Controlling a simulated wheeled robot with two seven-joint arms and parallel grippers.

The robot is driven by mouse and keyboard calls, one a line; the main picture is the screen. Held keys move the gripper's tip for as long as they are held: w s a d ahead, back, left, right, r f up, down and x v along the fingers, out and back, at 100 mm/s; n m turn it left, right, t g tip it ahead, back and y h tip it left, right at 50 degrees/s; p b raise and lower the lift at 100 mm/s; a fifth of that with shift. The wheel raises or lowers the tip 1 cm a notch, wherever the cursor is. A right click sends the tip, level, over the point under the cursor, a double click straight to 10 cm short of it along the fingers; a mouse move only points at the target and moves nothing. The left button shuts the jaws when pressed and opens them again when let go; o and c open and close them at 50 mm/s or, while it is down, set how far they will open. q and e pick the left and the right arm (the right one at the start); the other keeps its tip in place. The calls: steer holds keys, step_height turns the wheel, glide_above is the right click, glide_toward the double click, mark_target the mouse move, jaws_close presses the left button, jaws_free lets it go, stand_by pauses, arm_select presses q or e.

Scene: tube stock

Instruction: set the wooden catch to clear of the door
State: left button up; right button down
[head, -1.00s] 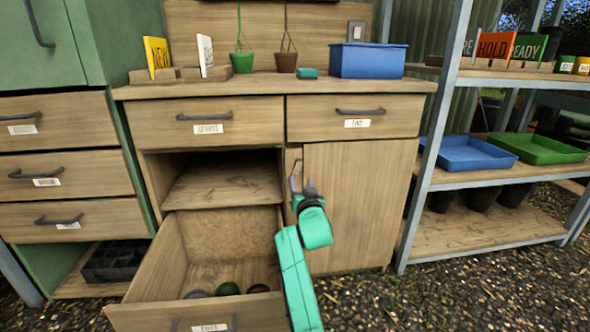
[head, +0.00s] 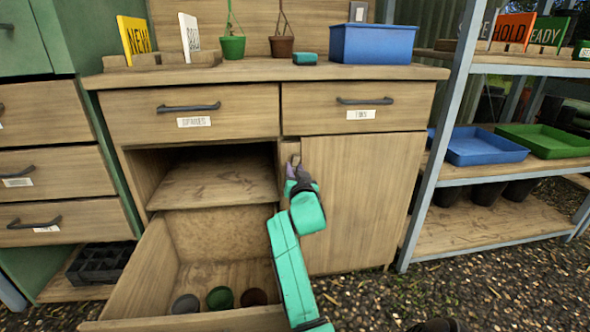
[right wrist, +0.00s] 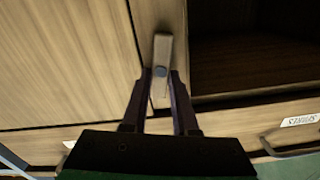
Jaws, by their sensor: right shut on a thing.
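The wooden catch (right wrist: 164,48) is a small pale bar on a round grey pivot, set on the narrow post between the door and the open compartment. In the right wrist view it runs lengthwise along the post, slightly tilted, beside the door's edge. It is small and partly hidden in the head view (head: 295,160). The closed wooden door (head: 362,205) also fills the left of the wrist view (right wrist: 60,70). My right gripper (head: 297,172) is shut on the catch, with its dark fingers (right wrist: 160,85) on either side of it. My left gripper is not in view.
A drawer (head: 148,280) stands pulled out low on the left, with several pots inside. The open compartment (head: 225,190) above it is empty. A metal shelf unit (head: 440,140) with blue and green trays stands to the right. A blue bin (head: 372,45) sits on the counter.

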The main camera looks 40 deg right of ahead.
steer(key=n+p, duration=0.2)
steer(key=shift+a+r+p, duration=0.1)
steer(key=shift+r+p, duration=0.2)
steer(key=shift+f+n, duration=0.1)
steer(key=shift+n, duration=0.3)
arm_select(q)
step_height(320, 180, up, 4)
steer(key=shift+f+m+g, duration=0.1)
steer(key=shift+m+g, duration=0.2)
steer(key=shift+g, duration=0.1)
arm_select(e)
steer(key=shift+f, duration=0.2)
steer(key=c, duration=0.7)
jaws_free()
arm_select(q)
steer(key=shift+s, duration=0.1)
